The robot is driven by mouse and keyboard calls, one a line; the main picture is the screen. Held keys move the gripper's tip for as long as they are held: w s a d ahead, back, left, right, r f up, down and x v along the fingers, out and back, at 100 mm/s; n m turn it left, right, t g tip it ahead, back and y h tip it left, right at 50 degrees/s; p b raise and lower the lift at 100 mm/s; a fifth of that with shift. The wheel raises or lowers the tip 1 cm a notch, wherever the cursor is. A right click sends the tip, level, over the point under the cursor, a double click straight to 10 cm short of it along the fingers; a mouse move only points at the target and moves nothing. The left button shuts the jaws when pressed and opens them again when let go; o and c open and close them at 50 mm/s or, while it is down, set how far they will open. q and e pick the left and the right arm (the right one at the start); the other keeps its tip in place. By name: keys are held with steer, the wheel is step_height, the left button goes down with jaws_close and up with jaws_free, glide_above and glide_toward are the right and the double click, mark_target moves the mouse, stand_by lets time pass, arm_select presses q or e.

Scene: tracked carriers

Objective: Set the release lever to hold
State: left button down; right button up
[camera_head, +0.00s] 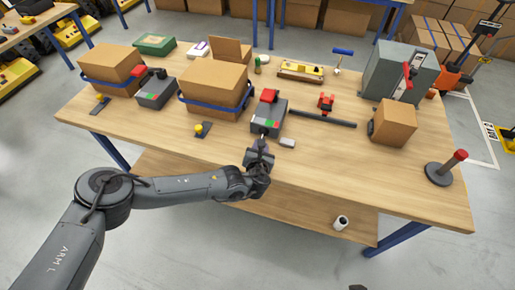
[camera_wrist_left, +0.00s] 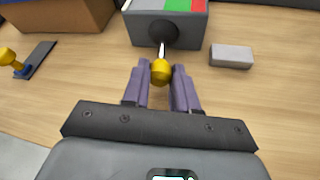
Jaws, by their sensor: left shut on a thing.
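The release lever in front of me is a short pale rod with a yellow knob (camera_wrist_left: 160,73), coming from a dark round pivot on a grey control box (camera_wrist_left: 193,32). In the head view the grey box (camera_head: 272,119) has a red part on top and a green and red label on its face. My left gripper (camera_head: 262,142) is at the box's near side. In the left wrist view its fingers (camera_wrist_left: 160,84) are shut on the yellow knob, one on each side. The rod points toward me, slightly left of the pivot. My right gripper is not in view.
A small grey block (camera_wrist_left: 232,57) lies right of the lever. A strapped carton (camera_head: 214,87) stands left of the box, with a yellow-knobbed part (camera_head: 200,129) before it. A similar grey box (camera_head: 155,91) stands farther left. The table's (camera_head: 330,175) front right is mostly clear.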

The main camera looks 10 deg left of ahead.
arm_select(q)
steer(key=shift+w+a, duration=0.15)
steer(key=shift+a, duration=0.35)
steer(key=c, duration=1.3)
jaws_free()
steer(key=shift+o, duration=1.2)
steer(key=shift+a, duration=0.2)
steer(key=shift+o, duration=0.9)
steer(key=shift+a, duration=0.15)
steer(key=shift+d, duration=0.35)
steer(key=p+v, duration=0.2)
steer(key=v, duration=0.9)
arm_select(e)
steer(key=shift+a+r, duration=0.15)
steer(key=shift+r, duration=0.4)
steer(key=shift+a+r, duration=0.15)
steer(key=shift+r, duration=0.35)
arm_select(q)
steer(key=shift+f, duration=0.1)
